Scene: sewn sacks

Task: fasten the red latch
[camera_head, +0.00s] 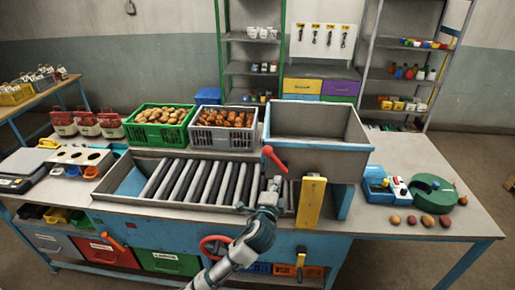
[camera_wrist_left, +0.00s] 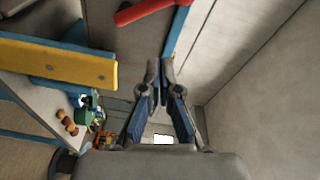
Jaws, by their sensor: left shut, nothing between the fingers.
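The red latch (camera_head: 274,158) is a red lever at the front left corner of the grey hopper (camera_head: 325,142). It slants down to the right in the head view. In the left wrist view the red latch (camera_wrist_left: 145,11) is at the top, beyond my fingertips and a little to the left. My left gripper (camera_head: 274,184) is just below the latch and apart from it. In the left wrist view the left gripper (camera_wrist_left: 160,72) is shut and empty. My right gripper is in neither view.
A yellow plate (camera_head: 311,202) stands right of my left gripper and shows in the wrist view (camera_wrist_left: 60,62). The roller conveyor (camera_head: 200,182) lies left. A red ring handle (camera_head: 215,244) is below. Blue and green devices (camera_head: 433,195) stand right.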

